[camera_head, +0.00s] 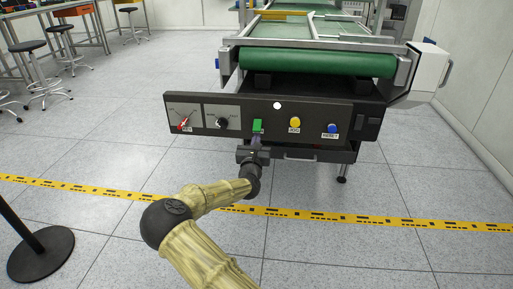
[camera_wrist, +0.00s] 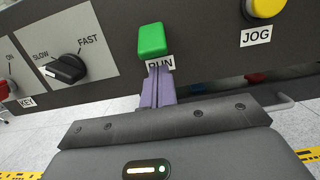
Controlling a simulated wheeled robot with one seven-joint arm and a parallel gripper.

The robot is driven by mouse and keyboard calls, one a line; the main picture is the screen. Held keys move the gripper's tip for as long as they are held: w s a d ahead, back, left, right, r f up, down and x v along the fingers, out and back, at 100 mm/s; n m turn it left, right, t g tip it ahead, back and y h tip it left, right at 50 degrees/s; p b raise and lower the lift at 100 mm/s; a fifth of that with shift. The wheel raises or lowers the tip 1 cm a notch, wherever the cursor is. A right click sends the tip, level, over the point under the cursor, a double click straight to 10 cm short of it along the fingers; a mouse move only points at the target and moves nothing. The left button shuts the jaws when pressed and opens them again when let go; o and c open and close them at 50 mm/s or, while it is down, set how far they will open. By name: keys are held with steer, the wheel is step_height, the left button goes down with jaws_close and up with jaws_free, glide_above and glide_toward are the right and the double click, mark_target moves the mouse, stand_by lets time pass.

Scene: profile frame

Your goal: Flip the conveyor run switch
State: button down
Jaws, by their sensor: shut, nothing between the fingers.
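The run switch is a green rocker (camera_head: 257,126) on the dark control panel (camera_head: 350,112) at the conveyor's front end. In the wrist view the green switch (camera_wrist: 152,39) stands out from the panel above a white RUN label (camera_wrist: 160,64). My gripper (camera_head: 256,142) is just below the switch. In the wrist view its purple fingers (camera_wrist: 159,70) are shut together with nothing between them, and their tips cover part of the label. I cannot tell whether the tips touch the panel.
A black SLOW-FAST knob (camera_wrist: 66,69) sits left of the switch, and a red key switch (camera_head: 183,124) farther left. A yellow JOG button (camera_head: 295,122) and a blue button (camera_head: 332,128) are to the right. The green conveyor belt (camera_head: 316,63) lies above the panel.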

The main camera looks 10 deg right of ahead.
steer(key=shift+s+a+r, duration=0.1)
steer(key=shift+s+r, duration=0.2)
steer(key=shift+r, duration=0.25)
steer(key=shift+r+p, duration=0.25)
steer(key=shift+p, duration=0.4)
steer(key=shift+s+a+g+p, duration=0.1)
steer(key=shift+s+g+p, duration=0.1)
steer(key=shift+g+p, duration=0.4)
